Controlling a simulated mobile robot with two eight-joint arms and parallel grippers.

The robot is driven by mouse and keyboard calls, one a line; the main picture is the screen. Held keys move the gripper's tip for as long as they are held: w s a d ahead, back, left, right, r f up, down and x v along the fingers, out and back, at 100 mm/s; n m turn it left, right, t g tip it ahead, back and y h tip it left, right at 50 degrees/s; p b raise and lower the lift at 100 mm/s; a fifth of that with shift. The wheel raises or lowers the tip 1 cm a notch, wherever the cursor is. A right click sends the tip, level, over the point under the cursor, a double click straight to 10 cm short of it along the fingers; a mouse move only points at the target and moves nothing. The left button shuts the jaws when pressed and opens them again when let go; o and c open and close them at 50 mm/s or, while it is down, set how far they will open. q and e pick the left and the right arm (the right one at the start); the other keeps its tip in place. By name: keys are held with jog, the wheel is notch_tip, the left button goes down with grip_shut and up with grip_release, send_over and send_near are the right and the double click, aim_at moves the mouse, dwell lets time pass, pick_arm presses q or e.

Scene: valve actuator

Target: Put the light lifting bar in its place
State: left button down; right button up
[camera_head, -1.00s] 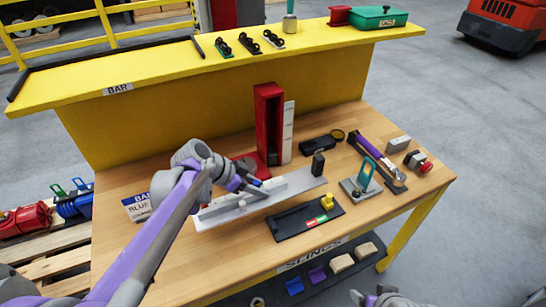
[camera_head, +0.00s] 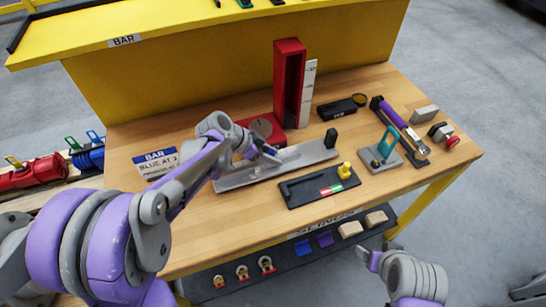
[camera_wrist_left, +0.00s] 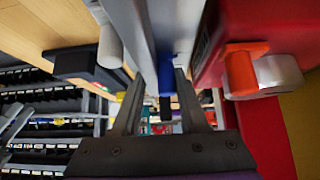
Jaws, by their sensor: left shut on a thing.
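A long grey metal bar (camera_head: 240,180) lies on the wooden table in front of the red upright stand (camera_head: 289,75). I take it for the lifting bar, though no marking on it is readable. My left gripper (camera_head: 268,157) is over the bar's middle. In the left wrist view its fingers (camera_wrist_left: 160,95) are shut on a small blue piece (camera_wrist_left: 166,75) beside the bar's grey edge (camera_wrist_left: 135,35). Whether the blue piece is fixed to the bar is unclear. My right gripper (camera_head: 372,260) is low at the right; its fingers are hard to make out.
A sign reading BAR (camera_head: 157,163) stands left of the bar. A black tray (camera_head: 305,191) with a yellow knob lies in front. The purple-handled tool (camera_head: 394,115) and a teal-handled block (camera_head: 381,157) are to the right. The yellow shelf (camera_head: 170,30) rises behind.

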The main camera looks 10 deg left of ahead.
pick_arm(q)
jog(key=shift+f, duration=0.55)
jog(key=shift+c, duration=2.2)
grip_release()
